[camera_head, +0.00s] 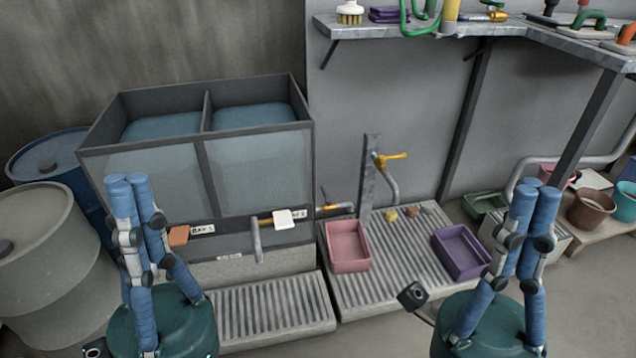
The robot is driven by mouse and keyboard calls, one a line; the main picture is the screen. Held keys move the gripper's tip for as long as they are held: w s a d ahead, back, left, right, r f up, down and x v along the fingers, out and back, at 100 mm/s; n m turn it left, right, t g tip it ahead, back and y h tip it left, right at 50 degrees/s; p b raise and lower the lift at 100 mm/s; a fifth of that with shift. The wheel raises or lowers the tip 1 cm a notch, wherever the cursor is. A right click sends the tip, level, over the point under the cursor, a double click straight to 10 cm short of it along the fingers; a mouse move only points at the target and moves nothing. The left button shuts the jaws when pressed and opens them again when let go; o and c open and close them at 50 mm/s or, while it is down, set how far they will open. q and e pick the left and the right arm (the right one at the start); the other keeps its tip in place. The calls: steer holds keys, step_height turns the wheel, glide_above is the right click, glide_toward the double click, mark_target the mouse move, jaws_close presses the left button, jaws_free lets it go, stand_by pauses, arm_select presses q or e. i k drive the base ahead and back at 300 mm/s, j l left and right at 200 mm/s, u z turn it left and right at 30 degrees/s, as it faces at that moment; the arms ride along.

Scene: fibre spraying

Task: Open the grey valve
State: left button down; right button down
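A pale grey-white valve handle (283,219) sits on the front of the two-bay tank (205,160), at the right bay near its label. A grey outlet pipe (257,240) hangs down just left of it. An orange-brown handle (179,236) is on the left bay beside its own label. Both of my blue-sleeved arms are folded upright, one at the left and one at the right, clear of the pale handle. I cannot make out fingers on either arm, and neither gripper clearly shows.
A pink tray (347,246) and a purple tray (461,252) lie on the slatted grate (385,285). A yellow-handled tap (390,157) stands behind. Drums (45,225) stand at the left. A shelf (500,32) holds tools at the upper right. Open floor shows at lower right.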

mark_target(329, 200)
steer(key=i+l, duration=0.15)
steer(key=l, duration=0.2)
steer(key=i+l, duration=0.2)
steer(key=l, duration=0.2)
steer(key=i+l, duration=0.15)
steer(key=l, duration=0.2)
steer(key=i+l, duration=0.2)
steer(key=l, duration=0.2)
steer(key=i+l, duration=0.15)
steer(key=l, duration=0.2)
steer(key=i+l, duration=0.2)
steer(key=l, duration=0.2)
